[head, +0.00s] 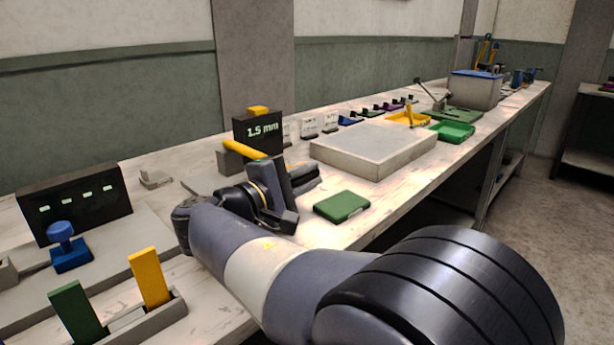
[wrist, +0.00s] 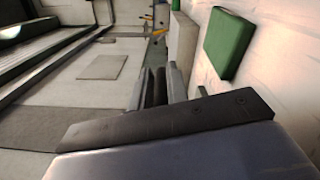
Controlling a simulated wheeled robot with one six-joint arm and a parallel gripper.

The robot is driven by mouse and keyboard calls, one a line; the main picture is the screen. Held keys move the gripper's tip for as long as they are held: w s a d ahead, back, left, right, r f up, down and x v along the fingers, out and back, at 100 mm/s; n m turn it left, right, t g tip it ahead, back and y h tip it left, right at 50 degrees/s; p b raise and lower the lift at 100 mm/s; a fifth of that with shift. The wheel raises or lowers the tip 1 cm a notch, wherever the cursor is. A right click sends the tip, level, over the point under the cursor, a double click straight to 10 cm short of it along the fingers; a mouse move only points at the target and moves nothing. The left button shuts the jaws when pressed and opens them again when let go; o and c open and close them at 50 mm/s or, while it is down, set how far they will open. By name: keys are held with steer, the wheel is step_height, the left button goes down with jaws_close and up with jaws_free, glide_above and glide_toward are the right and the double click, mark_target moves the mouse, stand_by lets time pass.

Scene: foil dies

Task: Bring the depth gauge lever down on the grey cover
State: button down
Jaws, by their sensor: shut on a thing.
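The depth gauge stands on the bench near the middle of the head view, with a dark display (head: 261,131) reading 1.5 mm. Its yellow lever (head: 243,149) slopes down to the right, and its right end is hidden behind my gripper. I cannot make out the grey cover at the gauge; my gripper blocks that spot.
A green cover (head: 342,206) lies flat at the bench's front edge, right of my gripper; it also shows in the wrist view (wrist: 228,44). A large grey slab (head: 372,147) lies beyond. A rack (head: 172,312) at front left holds upright green and yellow plates.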

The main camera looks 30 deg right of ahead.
steer(key=c, duration=1.5)
jaws_free()
steer(key=shift+w+f, duration=0.1)
steer(key=shift+f, duration=0.35)
steer(key=shift+o, duration=0.2)
steer(key=shift+r, duration=0.15)
step_height(320, 180, up, 10)
steer(key=p, duration=0.3)
steer(key=shift+p, duration=0.35)
steer(key=s+a+p, duration=0.2)
steer(key=a, duration=1)
steer(key=shift+s+a, duration=0.15)
steer(key=shift+s, duration=0.1)
